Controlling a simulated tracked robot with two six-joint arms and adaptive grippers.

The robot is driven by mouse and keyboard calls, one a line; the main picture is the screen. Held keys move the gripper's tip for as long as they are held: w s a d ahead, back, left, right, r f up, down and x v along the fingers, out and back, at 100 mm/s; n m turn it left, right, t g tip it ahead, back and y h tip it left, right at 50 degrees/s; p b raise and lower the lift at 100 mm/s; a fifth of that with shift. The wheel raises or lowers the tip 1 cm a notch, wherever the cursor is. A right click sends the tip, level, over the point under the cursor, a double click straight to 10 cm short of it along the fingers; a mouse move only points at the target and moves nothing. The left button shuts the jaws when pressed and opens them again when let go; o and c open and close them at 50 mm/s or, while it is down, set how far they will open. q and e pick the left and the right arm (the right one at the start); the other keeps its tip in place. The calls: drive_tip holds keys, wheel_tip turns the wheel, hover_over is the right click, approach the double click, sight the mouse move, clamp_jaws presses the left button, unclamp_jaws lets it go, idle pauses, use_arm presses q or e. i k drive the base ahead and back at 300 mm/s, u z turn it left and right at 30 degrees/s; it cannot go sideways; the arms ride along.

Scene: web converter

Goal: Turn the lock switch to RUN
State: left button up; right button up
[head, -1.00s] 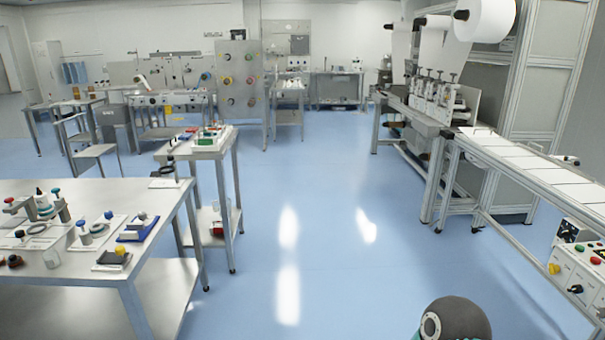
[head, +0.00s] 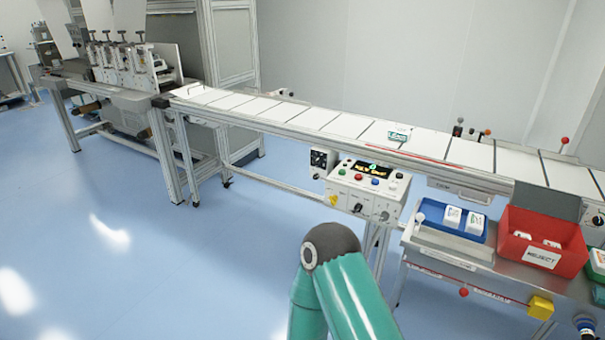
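A white control box (head: 341,188) is mounted on the front of the conveyor, with a small lit display (head: 371,170) and red, green and blue buttons on its sloped top. A black knob (head: 357,208) is on its front face, near a yellow label. A smaller box with a black dial (head: 319,158) sits just left of it. The lettering is too small to read, so I cannot tell which control is the lock switch or where it points. Neither gripper is in view. A teal link of one of my arms rises at the bottom centre, below the control box.
The conveyor (head: 285,114) carries white panels from the machine (head: 125,65) at upper left. At right, a metal bench (head: 445,258) holds a blue tray (head: 436,210) and a red REJECT bin (head: 560,235). The blue floor (head: 130,250) at left is clear.

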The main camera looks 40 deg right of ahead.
sight(333, 199)
drive_tip(key=z, duration=0.45)
drive_tip(key=i, duration=1.05)
drive_tip(key=z, duration=0.65)
drive_tip(key=k, duration=0.7)
drive_tip(key=z, duration=0.25)
drive_tip(key=i, duration=0.8)
drive_tip(key=u, duration=0.1)
